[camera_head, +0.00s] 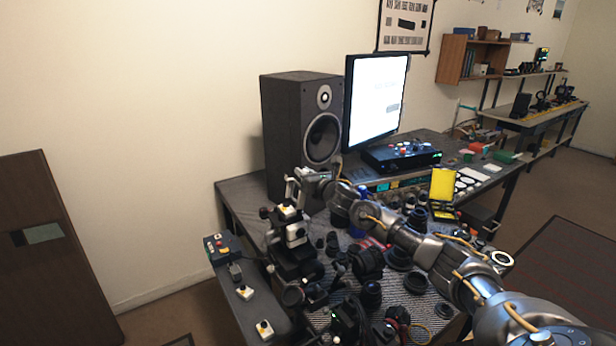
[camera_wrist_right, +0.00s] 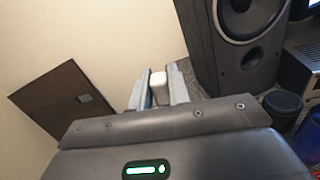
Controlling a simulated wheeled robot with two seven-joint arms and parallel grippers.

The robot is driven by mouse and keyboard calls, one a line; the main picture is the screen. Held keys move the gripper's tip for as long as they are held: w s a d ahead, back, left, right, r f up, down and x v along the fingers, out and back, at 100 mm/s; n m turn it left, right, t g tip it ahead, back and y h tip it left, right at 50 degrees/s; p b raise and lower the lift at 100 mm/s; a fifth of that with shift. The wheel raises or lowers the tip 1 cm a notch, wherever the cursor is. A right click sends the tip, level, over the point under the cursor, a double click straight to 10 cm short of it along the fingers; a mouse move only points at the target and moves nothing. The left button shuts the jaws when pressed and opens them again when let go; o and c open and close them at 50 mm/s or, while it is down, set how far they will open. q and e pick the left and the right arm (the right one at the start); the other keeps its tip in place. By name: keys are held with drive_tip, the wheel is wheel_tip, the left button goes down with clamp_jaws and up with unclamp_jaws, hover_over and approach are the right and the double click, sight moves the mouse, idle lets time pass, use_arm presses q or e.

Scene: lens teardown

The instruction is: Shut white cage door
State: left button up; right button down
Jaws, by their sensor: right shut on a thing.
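My right gripper (camera_head: 292,192) reaches across the table from the right to a spot in front of the black speaker. In the right wrist view its two fingers (camera_wrist_right: 159,90) are closed on a small white piece (camera_wrist_right: 159,83) between them. I cannot tell whether this white piece is part of a white cage door. No cage door can be made out clearly in either view. Just below the gripper stands a black device with white parts (camera_head: 293,232). My left gripper is not in view.
The black speaker (camera_head: 290,120) stands close behind my right gripper, beside a lit monitor (camera_head: 375,100). Lens parts (camera_head: 367,262) crowd the table's middle.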

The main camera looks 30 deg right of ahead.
idle(0.4)
drive_tip(key=c, duration=1.3)
unclamp_jaws()
drive_tip(key=shift+s, duration=0.1)
drive_tip(key=shift+s+f, duration=0.15)
drive_tip(key=shift+s, duration=0.2)
drive_tip(key=shift+s+a+r+b, duration=0.1)
drive_tip(key=shift+s+b, duration=0.85)
drive_tip(key=shift+s, duration=1.55)
drive_tip(key=shift+s+r+b, duration=0.1)
drive_tip(key=shift+s+b, duration=0.8)
drive_tip(key=shift+s, duration=1.6)
